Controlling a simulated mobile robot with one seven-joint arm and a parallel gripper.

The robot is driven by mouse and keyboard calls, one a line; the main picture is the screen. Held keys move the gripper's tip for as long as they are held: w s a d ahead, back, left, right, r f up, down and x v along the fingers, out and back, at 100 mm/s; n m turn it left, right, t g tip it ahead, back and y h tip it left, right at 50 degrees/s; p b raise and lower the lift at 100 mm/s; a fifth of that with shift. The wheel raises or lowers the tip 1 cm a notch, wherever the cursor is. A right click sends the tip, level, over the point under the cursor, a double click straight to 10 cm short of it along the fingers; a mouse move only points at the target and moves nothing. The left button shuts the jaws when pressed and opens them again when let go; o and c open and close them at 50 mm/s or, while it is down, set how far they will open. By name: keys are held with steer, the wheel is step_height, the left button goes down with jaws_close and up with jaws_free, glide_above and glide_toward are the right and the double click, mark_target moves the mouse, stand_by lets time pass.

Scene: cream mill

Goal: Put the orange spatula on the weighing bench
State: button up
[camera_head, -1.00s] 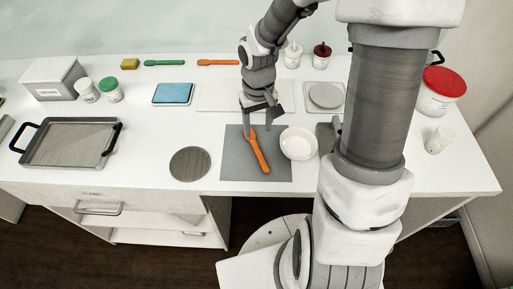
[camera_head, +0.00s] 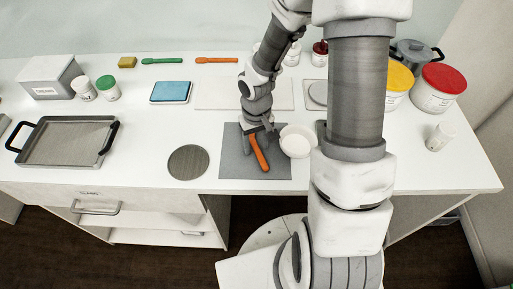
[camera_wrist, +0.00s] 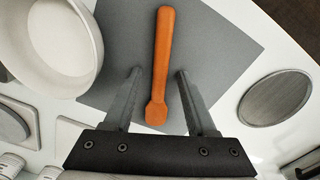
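An orange spatula (camera_head: 260,156) lies on a grey mat (camera_head: 234,169) at the front of the white bench. In the wrist view the spatula (camera_wrist: 163,50) runs lengthwise between my fingers, its wider end nearer my palm. My gripper (camera_head: 260,143) is open over the mat. In the wrist view its fingers (camera_wrist: 158,73) stand either side of the spatula with gaps showing. A second orange spatula (camera_head: 216,60) lies at the back of the bench, beside a green one (camera_head: 162,61). I cannot tell which surface is the weighing bench.
A white bowl (camera_head: 297,141) stands close right of my gripper. A round grey disc (camera_head: 188,162) lies left of the mat. A metal tray (camera_head: 66,143), a blue-topped device (camera_head: 171,92) and lidded tubs (camera_head: 440,88) stand around. The bench's front edge is near the mat.

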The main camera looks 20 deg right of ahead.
jaws_close()
steer(key=shift+r, duration=0.1)
steer(key=shift+r, duration=0.55)
step_height(320, 180, up, 3)
steer(key=shift+w+r+p, duration=0.1)
steer(key=shift+p, duration=0.3)
steer(key=s+d+r+p, duration=0.2)
steer(key=s+d+r, duration=0.45)
steer(key=d, duration=0.35)
steer(key=m, duration=0.1)
glide_toward(256, 147)
steer(key=w, duration=0.3)
steer(key=w+f, duration=0.1)
steer(key=w, duration=0.1)
steer(key=shift+w+f, duration=0.1)
steer(key=shift+w, duration=0.3)
